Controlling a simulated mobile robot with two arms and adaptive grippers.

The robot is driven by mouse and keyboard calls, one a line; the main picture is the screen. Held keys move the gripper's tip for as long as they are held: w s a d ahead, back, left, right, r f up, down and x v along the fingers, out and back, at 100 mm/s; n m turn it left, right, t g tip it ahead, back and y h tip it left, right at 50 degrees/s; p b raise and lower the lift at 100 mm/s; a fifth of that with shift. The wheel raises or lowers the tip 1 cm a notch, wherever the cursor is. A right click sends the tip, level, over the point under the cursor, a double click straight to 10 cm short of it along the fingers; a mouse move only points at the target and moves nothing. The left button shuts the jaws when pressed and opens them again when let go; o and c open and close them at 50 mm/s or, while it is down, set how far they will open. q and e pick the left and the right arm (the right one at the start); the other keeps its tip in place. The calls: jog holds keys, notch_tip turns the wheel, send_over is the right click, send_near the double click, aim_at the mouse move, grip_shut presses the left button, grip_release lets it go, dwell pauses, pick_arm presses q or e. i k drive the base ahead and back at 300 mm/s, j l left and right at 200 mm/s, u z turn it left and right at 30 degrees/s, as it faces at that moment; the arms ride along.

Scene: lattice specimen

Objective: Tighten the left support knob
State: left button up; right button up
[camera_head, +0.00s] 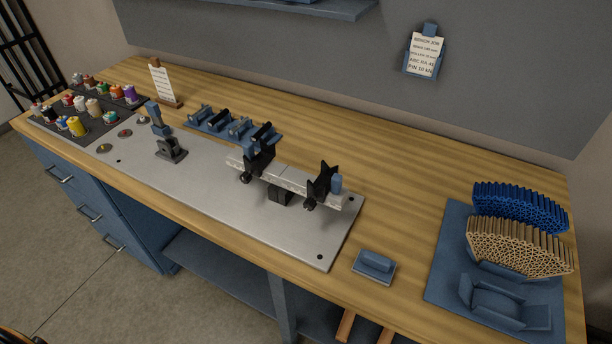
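A pale metal rail (291,180) stands on the grey base plate (200,190) on the bench. The left support (258,162) is black and sits toward the rail's left end. Its dark round knob (246,178) shows at the front, below the rail's edge. The right support (321,182) is black with a V-shaped top, and it has a similar dark knob (309,205). I cannot tell from this view how tight either knob is. Neither of my grippers is in view.
A blue lever fixture (168,145) stands left of the rail, and a blue rack (230,127) lies behind. Several coloured spools (75,126) fill the far left. A blue block (375,263) and a tray of rod bundles (445,270) are at right. The plate's front strip is clear.

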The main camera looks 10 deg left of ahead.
aim_at(246, 177)
jog(key=i+j+z, duration=0.1)
jog(key=j+z, duration=0.7)
jog(key=j, duration=0.25)
jog(key=j+z, duration=0.4)
jog(key=k+j+z, duration=0.15)
jog(key=j+z, duration=0.25)
jog(key=j, duration=0.2)
